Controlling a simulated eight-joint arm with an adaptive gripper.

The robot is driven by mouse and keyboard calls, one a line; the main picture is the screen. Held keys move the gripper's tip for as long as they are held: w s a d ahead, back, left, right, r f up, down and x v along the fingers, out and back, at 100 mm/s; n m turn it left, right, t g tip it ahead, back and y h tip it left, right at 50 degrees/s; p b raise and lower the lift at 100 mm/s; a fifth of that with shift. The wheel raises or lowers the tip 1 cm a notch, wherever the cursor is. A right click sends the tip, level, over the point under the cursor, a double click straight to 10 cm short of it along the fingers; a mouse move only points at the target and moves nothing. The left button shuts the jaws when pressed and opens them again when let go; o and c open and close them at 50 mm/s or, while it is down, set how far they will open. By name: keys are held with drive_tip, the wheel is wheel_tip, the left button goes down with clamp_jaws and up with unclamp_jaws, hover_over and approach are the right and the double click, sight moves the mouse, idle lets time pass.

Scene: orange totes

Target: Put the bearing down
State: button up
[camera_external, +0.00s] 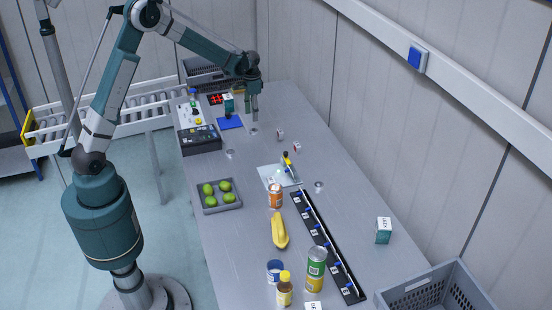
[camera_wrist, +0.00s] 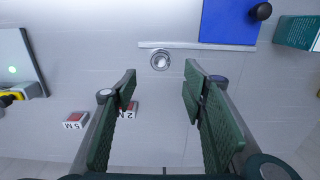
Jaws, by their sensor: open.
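The bearing is most likely the small round metal ring (camera_wrist: 160,61) on the grey table in the wrist view. It lies just beyond my fingertips, in line with the gap between them, and nothing touches its sides. My gripper (camera_wrist: 160,74) is open and empty, its green padded fingers wide apart. In the external view my gripper (camera_external: 254,114) points down low over the far part of the table. A small metal disc (camera_external: 254,131) shows just below its fingers; I cannot tell for sure that it is the same ring.
A blue mat (camera_wrist: 228,22) and a dark green box (camera_wrist: 297,32) lie near the ring. Two small marked blocks (camera_external: 280,134) (camera_external: 297,147) stand right of my gripper. A tray of limes (camera_external: 236,207), a can (camera_external: 275,196), a banana (camera_external: 279,232) and a black rail (camera_external: 325,243) are nearer the camera.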

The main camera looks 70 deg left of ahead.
drive_tip(key=shift+r, duration=1.95)
drive_tip(key=s+d+r+t, duration=0.2)
drive_tip(key=s+d+r, duration=0.5)
drive_tip(key=d+r, duration=0.35)
drive_tip(key=s+d+r+t, duration=0.1)
drive_tip(key=s+d+r, duration=0.7)
drive_tip(key=d, duration=0.4)
drive_tip(key=s+d+t, duration=0.2)
drive_tip(key=s+d, duration=0.5)
drive_tip(key=s, duration=0.3)
drive_tip(key=s+d+t, duration=0.2)
drive_tip(key=s+d, duration=0.6)
drive_tip(key=s, duration=0.3)
drive_tip(key=shift+d+r, duration=0.25)
